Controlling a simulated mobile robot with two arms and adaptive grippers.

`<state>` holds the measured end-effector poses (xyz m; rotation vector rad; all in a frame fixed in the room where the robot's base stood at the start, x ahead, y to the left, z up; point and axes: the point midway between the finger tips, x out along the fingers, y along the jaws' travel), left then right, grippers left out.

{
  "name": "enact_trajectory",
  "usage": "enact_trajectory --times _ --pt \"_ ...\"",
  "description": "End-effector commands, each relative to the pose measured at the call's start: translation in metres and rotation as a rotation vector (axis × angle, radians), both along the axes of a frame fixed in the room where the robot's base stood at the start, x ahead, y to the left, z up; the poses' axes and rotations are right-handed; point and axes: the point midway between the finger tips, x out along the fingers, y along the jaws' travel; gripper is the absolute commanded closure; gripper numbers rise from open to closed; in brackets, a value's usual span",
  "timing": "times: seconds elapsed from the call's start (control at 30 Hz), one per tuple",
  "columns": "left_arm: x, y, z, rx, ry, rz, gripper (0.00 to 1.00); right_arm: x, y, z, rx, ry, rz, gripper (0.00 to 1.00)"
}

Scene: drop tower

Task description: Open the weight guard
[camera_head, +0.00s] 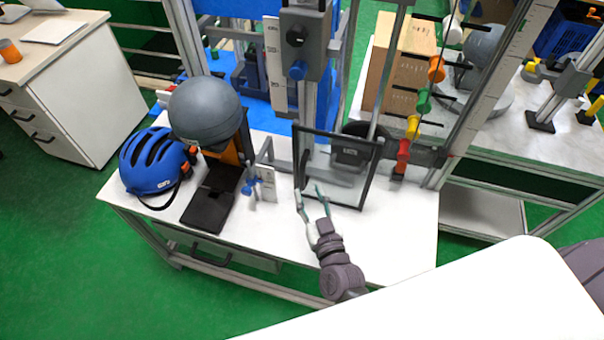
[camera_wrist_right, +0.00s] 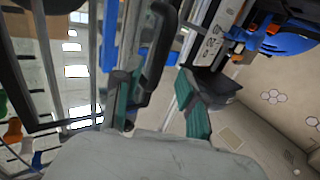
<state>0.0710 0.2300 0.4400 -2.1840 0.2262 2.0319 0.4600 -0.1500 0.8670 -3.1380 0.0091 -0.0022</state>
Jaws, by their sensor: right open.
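The weight guard (camera_head: 372,176) is a clear panel in a dark rectangular frame, standing upright on the white table in front of the black weight (camera_head: 350,152). It covers the weight from the front. My right gripper (camera_head: 311,193) is open and empty, with its fingers raised by the guard's lower left edge. In the right wrist view, the gripper (camera_wrist_right: 157,98) has its two teal-padded fingers apart, and a black curved handle (camera_wrist_right: 160,50) appears beyond and between them. Dark frame bars (camera_wrist_right: 48,70) show at the left. Contact with the handle cannot be told. My left gripper is not in view.
Coloured handles (camera_head: 424,100) hang on the right of the tower. The table's front right is clear.

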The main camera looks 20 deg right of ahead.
Motion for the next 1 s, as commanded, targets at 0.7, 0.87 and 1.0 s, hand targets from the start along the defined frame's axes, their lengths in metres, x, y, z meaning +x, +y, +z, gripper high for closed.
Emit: enact_trajectory --times 0.7,0.87,1.0 --pt "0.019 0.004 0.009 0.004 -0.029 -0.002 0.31 0.059 0.0 0.0 0.0 0.001 0.0 0.59" --pt "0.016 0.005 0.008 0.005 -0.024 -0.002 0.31 0.059 0.0 0.0 0.0 0.001 0.0 0.82" --pt "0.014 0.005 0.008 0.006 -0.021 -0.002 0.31 0.059 0.0 0.0 0.0 0.001 0.0 1.0"
